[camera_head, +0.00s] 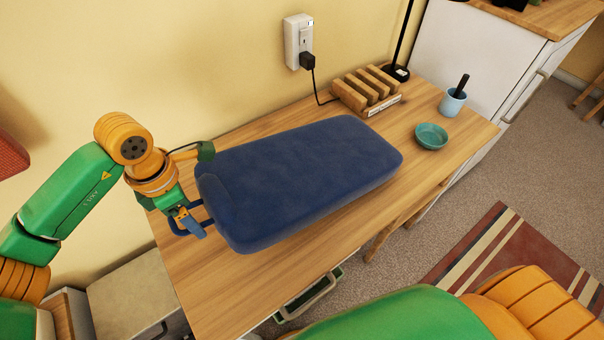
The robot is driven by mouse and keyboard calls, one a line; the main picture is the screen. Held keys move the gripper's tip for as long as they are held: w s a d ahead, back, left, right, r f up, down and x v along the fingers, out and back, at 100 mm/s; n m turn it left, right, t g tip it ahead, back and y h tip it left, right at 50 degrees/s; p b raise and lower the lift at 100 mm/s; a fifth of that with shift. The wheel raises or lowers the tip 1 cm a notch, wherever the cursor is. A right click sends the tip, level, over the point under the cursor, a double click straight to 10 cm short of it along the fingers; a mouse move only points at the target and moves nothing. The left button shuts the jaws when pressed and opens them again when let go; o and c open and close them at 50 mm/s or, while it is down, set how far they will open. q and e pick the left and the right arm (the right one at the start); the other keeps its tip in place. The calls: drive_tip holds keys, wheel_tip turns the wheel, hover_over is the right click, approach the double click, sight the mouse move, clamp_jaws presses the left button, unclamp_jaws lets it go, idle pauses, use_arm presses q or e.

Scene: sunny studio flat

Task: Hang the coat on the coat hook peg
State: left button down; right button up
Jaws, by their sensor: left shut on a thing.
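The coat (300,178) is a thick, dark blue, folded block lying flat on the wooden table. A blue loop (177,228) sticks out from its left end. My left gripper (190,222) is at that end, shut on the coat at the loop; the exact grip is small and partly hidden. The coat still rests on the table top. My right arm (400,318) crosses the bottom right, and its gripper is not in view. No coat hook peg shows in this view.
On the table (190,287) behind the coat are a slotted wooden rack (366,88), a black lamp base (396,73), a teal bowl (431,136) and a blue cup (452,103). A socket (298,40) with a plugged cable is on the wall. The table's front-left is clear.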

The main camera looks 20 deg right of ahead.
use_arm(q)
drive_tip(key=shift+r, duration=0.4)
use_arm(e)
drive_tip(key=shift+r, duration=0.3)
use_arm(q)
drive_tip(key=shift+r, duration=0.15)
use_arm(e)
drive_tip(key=shift+r, duration=0.1)
use_arm(q)
drive_tip(key=w+d+r+y+p, duration=0.1)
drive_tip(key=d+r+p, duration=0.3)
drive_tip(key=r+p, duration=0.5)
wheel_tip(320, 180, up, 2)
drive_tip(key=shift+r+g+y, duration=0.1)
drive_tip(key=shift+g+y, duration=0.2)
drive_tip(key=shift+y, duration=0.5)
use_arm(e)
wheel_tip(320, 180, up, 9)
use_arm(q)
drive_tip(key=shift+w+r, duration=0.1)
